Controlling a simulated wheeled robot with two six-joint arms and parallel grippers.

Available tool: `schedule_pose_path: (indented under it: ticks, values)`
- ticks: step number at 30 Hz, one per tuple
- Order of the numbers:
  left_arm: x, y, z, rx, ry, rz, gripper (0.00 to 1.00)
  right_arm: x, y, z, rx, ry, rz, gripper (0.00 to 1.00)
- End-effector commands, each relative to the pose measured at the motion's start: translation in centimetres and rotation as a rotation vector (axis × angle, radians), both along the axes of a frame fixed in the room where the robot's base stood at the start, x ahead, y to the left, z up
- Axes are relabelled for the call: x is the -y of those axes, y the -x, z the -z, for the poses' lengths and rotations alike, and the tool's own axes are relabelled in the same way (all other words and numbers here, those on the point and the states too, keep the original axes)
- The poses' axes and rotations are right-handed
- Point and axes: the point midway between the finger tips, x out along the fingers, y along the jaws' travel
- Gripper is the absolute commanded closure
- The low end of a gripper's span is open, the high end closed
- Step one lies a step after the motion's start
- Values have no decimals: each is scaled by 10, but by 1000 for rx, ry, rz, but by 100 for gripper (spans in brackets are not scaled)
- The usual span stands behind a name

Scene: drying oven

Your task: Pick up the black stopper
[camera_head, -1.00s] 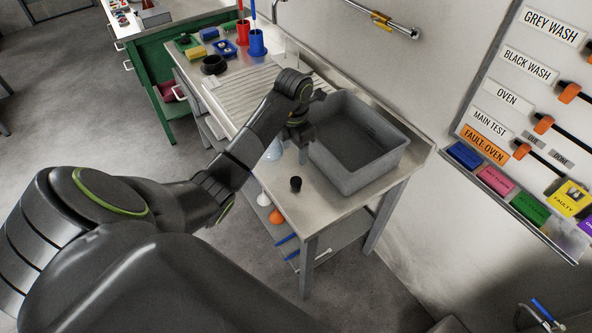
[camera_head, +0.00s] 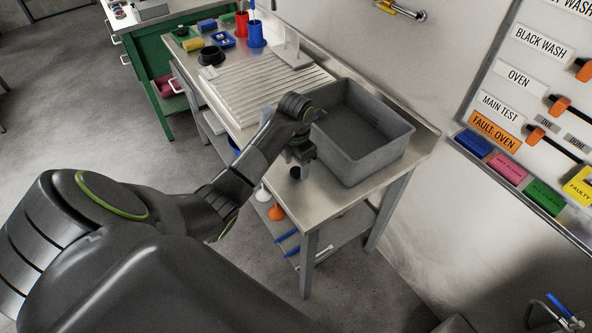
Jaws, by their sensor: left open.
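The black stopper (camera_head: 295,172) is a small dark piece standing on the steel bench top (camera_head: 320,200), in front of the grey basin. My left gripper (camera_head: 298,160) points down right over it, and its fingers partly hide the stopper. The gripper is open. I cannot tell whether the fingers are around the stopper or just above it. My right gripper is out of view.
The deep grey basin (camera_head: 392,157) stands close to the right of the gripper. A ribbed white drainboard (camera_head: 265,88) lies behind. A black ring-shaped piece (camera_head: 211,56) and colored blocks stand farther back. The lower shelf holds an orange item (camera_head: 276,212) and blue-handled tools.

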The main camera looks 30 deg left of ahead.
Motion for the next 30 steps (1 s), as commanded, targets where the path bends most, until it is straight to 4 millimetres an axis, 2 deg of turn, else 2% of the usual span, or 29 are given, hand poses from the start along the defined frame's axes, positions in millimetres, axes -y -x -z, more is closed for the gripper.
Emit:
schedule_pose_path:
  ticks: [4,11,22,30]
  values:
    - [0,0,14,-1,1,-1,43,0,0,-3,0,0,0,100]
    - [0,0,16,1,-1,0,43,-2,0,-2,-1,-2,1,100]
    - [0,0,16,1,-1,0,91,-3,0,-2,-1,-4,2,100]
    - [-1,0,15,1,-1,0,91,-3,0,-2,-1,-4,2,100]
